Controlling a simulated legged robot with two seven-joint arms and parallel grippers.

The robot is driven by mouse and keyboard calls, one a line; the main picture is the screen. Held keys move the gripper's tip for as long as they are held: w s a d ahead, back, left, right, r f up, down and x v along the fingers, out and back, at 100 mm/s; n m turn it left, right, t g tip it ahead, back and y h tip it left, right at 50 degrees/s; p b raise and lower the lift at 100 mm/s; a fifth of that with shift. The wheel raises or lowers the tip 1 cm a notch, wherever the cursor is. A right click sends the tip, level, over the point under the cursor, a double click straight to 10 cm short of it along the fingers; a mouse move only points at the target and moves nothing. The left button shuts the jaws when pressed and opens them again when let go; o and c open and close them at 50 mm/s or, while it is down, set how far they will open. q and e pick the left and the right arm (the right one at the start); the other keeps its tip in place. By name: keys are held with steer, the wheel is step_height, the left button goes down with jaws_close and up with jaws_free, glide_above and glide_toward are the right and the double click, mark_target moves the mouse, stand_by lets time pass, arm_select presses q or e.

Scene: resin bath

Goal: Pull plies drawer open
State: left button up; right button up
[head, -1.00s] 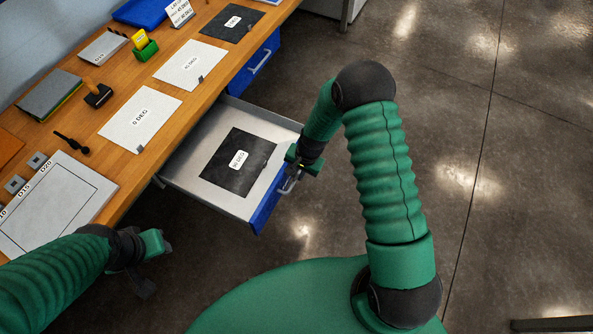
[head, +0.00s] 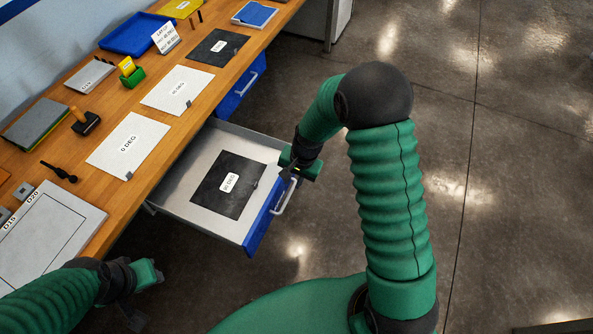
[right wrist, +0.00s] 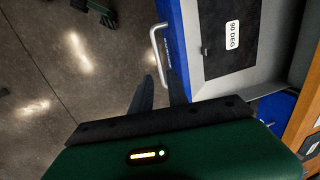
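The plies drawer (head: 168,184) is pulled out from under the workbench, with a blue front (head: 256,232) and a pale interior. A dark sheet labelled 90 DEG (head: 240,195) lies in it; this sheet also shows in the right wrist view (right wrist: 222,60). The drawer's metal handle (head: 287,199) shows in the right wrist view (right wrist: 154,46) too. My right gripper (head: 297,178) is by the far end of the handle. Its fingers (right wrist: 160,90) are spread and empty near the handle's end. My left gripper (head: 135,305) is low at the bench's near edge, its fingers partly dark and unclear.
On the bench lie a 0 DEG sheet (head: 128,146), other ply sheets (head: 178,90), a blue tray (head: 137,34) and a stamp-like tool (head: 86,122). Another blue drawer (head: 241,88) is closed farther along. The floor right of the drawer is clear.

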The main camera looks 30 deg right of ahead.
step_height(320, 180, up, 7)
steer(key=s, duration=0.1)
steer(key=shift+d+f, duration=0.15)
steer(key=shift+d, duration=0.1)
steer(key=s+a+r+n, duration=0.2)
steer(key=s+n, duration=0.3)
steer(key=s, duration=0.1)
steer(key=s+a+r+n+t+h, duration=0.1)
steer(key=s+a+r+n, duration=0.1)
steer(key=s+n, duration=0.3)
steer(key=shift+s+a+r, duration=0.3)
steer(key=shift+s+a, duration=0.1)
steer(key=shift+s, duration=0.3)
